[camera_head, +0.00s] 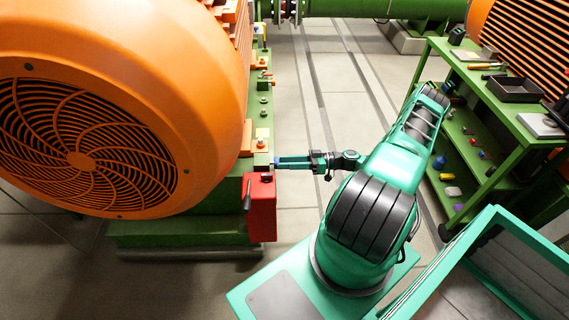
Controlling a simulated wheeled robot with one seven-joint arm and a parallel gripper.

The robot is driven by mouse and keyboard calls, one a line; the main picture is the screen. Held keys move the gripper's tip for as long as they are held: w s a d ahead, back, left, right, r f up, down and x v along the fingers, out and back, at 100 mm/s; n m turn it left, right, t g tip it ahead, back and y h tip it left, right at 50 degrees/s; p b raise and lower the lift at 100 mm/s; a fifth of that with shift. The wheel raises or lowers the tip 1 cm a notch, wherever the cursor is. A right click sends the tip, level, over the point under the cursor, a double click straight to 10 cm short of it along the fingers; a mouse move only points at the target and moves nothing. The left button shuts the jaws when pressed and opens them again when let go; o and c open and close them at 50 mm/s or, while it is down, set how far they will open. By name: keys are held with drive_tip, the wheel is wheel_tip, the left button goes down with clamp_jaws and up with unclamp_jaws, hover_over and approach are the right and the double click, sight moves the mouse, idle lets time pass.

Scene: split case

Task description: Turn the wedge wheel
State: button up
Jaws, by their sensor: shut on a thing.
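My gripper (280,162) reaches left from the arm, its blue fingers level and closed together at the right edge of the green machine base (262,125). The fingertips meet the base just above a red box (262,215) with a dark lever on its left side. The wedge wheel is too small and too covered by the fingertips to make out clearly. The fingers are shut on a small part there, which fits the wheel's place.
A large orange motor (205,70) with a round fan grille fills the left. A green shelf cart (470,130) with a dark tray (513,90) and small items stands at right. A green-framed bin (500,250) is front right.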

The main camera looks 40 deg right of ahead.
drive_tip(key=m, duration=2.1)
drive_tip(key=shift+w+d+f+m, duration=0.1)
drive_tip(key=shift+d+m, duration=0.1)
drive_tip(key=shift+m, duration=0.1)
idle(0.3)
drive_tip(key=o, duration=1)
drive_tip(key=shift+a, duration=0.1)
drive_tip(key=shift+o, duration=0.2)
drive_tip(key=v, duration=1.1)
drive_tip(key=shift+a, duration=0.15)
